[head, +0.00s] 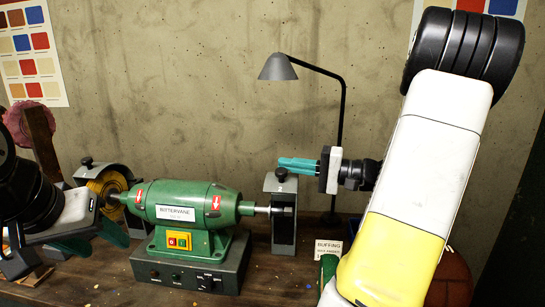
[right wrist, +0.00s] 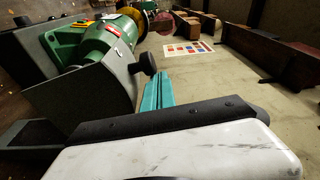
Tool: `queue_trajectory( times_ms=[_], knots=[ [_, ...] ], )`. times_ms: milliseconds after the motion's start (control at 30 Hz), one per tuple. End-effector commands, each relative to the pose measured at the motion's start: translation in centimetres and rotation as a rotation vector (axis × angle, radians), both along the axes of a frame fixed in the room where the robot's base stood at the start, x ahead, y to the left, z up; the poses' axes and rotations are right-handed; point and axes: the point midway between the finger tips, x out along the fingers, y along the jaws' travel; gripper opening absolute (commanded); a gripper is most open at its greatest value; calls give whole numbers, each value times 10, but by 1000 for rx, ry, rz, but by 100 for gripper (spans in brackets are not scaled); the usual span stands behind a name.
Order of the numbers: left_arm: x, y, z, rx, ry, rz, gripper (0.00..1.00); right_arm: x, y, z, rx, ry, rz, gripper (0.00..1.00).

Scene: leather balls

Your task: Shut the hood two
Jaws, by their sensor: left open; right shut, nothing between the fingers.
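A green polishing machine (head: 190,205) stands on the bench with a grey hood at each end. The right hood (head: 284,235) is a grey box with a dark knob on top; it also shows in the right wrist view (right wrist: 85,95). The left hood (head: 108,170) curves over a yellow wheel (head: 104,185), whose face is exposed. My left gripper (head: 92,238) is open and empty, low in front of the left hood.
A black lamp (head: 342,130) rises behind the right hood. A small buffing sign (head: 328,247) stands right of it. A brown ball (head: 450,278) is partly hidden behind my right arm. A wall closes off the back.

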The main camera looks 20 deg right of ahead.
Motion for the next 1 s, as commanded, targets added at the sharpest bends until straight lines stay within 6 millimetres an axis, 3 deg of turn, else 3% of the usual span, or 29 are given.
queue_trajectory(
  times_ms=[733, 1000],
  knots=[
    [0, 0, 0, 0, 0, 0, 51, -7, 4, -8, 1, 7, 5, 0],
    [0, 0, 0, 0, 0, 0, 51, 17, -5, 7, 0, -1, 3, 0]
  ],
)
